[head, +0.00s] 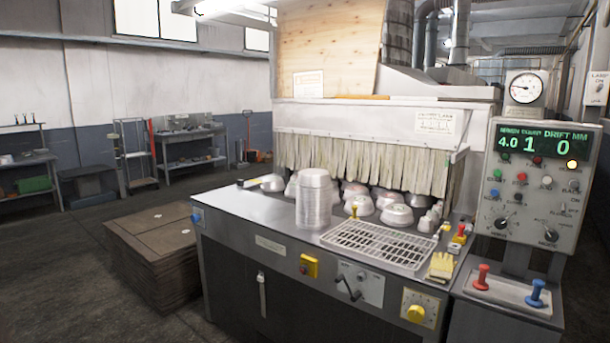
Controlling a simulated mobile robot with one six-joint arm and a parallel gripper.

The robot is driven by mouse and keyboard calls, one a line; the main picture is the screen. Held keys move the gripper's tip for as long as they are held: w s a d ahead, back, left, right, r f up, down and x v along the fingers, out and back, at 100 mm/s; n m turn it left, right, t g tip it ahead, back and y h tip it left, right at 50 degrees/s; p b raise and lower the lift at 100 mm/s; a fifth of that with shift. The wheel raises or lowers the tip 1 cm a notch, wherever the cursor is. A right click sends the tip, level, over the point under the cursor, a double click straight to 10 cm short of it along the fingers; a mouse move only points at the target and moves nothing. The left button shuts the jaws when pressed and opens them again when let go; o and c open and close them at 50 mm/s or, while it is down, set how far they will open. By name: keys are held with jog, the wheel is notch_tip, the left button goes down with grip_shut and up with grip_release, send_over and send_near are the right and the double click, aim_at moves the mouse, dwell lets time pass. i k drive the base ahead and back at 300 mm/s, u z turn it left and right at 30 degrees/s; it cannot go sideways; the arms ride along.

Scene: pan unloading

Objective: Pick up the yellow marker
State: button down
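I cannot single out a yellow marker for certain. A small yellow-and-dark item (248,183) lies at the left end of the metal worktop, beside a shallow metal pan. A small yellowish piece (446,227) lies near the worktop's right end, just behind the wire rack. A short yellow-brown upright piece (354,212) stands by the rack's back left corner. These are too small to tell apart well. My gripper is not in view.
The worktop (235,203) holds a tall pan stack (314,200), a wire rack (376,245) and yellow gloves (441,266). Several pans sit under a strip curtain (370,162). A control panel (537,185) stands right. Stacked brown boards (150,240) stand left; floor farther left is open.

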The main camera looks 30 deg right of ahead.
aim_at(353, 208)
jog(key=z, duration=4.7)
jog(key=i, duration=0.1)
jog(key=u, duration=3.05)
jog(key=k, duration=0.55)
jog(key=u, duration=0.15)
jog(key=i, duration=0.55)
jog(key=z, duration=0.05)
